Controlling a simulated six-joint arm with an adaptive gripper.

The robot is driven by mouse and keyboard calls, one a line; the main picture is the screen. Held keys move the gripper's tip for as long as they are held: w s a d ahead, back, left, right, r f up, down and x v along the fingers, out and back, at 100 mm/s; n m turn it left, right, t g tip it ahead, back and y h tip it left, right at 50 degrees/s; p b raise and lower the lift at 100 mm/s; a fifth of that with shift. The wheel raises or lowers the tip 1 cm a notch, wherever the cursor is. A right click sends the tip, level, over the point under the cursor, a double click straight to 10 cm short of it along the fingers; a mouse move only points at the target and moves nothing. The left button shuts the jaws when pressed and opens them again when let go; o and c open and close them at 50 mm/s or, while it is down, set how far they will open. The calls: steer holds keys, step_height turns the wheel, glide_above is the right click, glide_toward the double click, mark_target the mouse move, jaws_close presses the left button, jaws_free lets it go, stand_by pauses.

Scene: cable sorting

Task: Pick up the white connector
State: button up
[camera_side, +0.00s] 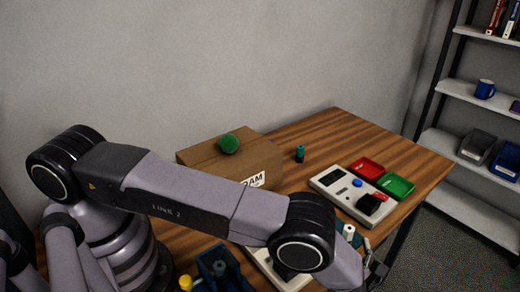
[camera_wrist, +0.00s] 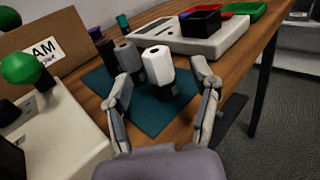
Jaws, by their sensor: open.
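The white connector (camera_wrist: 158,64) stands upright on a dark teal mat (camera_wrist: 150,118) in the wrist view, with a dark lower part. It also shows in the side view as a small white top (camera_side: 348,231) just behind my wrist. My gripper (camera_wrist: 164,78) is open, its two fingers spread to the left and right of the connector in the picture. I cannot tell how far ahead the connector is; no contact shows. A grey connector (camera_wrist: 127,57) stands close to its left, near the left finger. In the side view my gripper (camera_side: 376,275) is partly hidden.
A dark connector (camera_wrist: 105,46) stands behind the grey one, and a teal one (camera_wrist: 122,22) farther back. A pale panel with a black bin (camera_wrist: 200,22), plus red (camera_side: 366,169) and green trays (camera_side: 394,186), lies beyond. A cardboard box (camera_side: 225,160) stands left. The table's edge is to the right.

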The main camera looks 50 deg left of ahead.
mark_target(349, 236)
steer(key=x, duration=0.4)
steer(key=shift+a+r, duration=0.1)
jaws_close()
